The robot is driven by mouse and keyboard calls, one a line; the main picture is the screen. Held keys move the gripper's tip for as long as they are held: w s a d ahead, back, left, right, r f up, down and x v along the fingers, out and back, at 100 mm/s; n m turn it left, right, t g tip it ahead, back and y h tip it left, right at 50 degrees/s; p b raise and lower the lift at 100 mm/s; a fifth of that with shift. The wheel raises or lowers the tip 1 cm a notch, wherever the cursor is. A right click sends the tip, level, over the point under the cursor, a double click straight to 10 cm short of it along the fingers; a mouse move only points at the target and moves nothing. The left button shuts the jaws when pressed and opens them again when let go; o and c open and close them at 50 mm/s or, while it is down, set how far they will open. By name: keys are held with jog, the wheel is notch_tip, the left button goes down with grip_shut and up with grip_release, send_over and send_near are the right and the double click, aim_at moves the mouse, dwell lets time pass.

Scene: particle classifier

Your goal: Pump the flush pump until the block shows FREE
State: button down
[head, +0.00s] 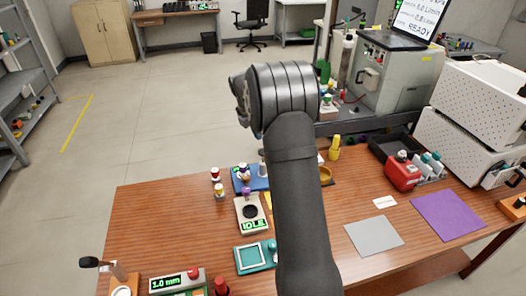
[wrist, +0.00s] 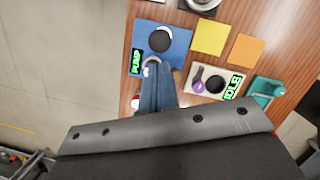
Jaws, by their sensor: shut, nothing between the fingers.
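In the wrist view a blue block (wrist: 178,52) carries a dark round knob (wrist: 160,39) and a green-lit display (wrist: 136,63) that reads PUMP. The knob looks like the top of the flush pump. In the head view the blue block (head: 240,184) is partly hidden by my arm. My gripper (wrist: 152,68) is shut and empty in the wrist view, its fingertips over the near edge of the block, short of the knob. Whether they touch the block cannot be told. In the head view my gripper is hidden behind my arm.
Beside the block is a cream base (wrist: 205,97) with a purple-topped part, a black disc and a display (wrist: 232,87) reading IDLE. A yellow sheet (wrist: 210,36), an orange sheet (wrist: 245,50) and a teal tray (wrist: 262,98) lie nearby. Small vials (head: 216,176) stand left of the block.

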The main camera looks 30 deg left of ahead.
jog(key=shift+x, duration=3.25)
jog(key=shift+f, duration=0.1)
jog(key=x, duration=0.3)
jog(key=shift+s+a+f, duration=0.1)
jog(key=shift+s+f, duration=0.1)
jog(key=shift+s, duration=0.15)
jog(key=s, duration=0.1)
jog(key=s+a+r, duration=0.1)
jog(key=shift+s+r, duration=0.1)
jog(key=shift+s, duration=0.3)
jog(key=v, duration=1.7)
jog(key=shift+s+r, duration=0.15)
jog(key=shift+r, duration=0.05)
